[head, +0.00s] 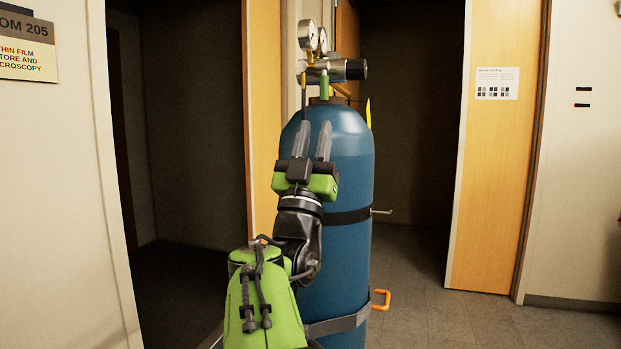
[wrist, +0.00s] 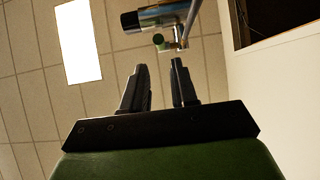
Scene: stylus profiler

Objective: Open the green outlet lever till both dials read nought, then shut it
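A tall blue gas cylinder (head: 338,175) stands upright with a metal regulator (head: 328,70) on top. Two round dials (head: 307,34) (head: 322,40) sit above the regulator; their needles are too small to read. A short green piece (head: 324,85), which looks like the outlet lever, points down below the regulator. My gripper (head: 314,128) is open and empty, fingers pointing up, in front of the cylinder's shoulder and below the lever. In the wrist view the regulator (wrist: 160,17) shows beyond and above the open fingers (wrist: 159,70), apart from them. The dial faces are not visible there.
A black knob (head: 356,69) sticks out at the regulator's right. A wooden door edge (head: 262,110) stands close on the left. The floor (head: 430,300) at right is clear.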

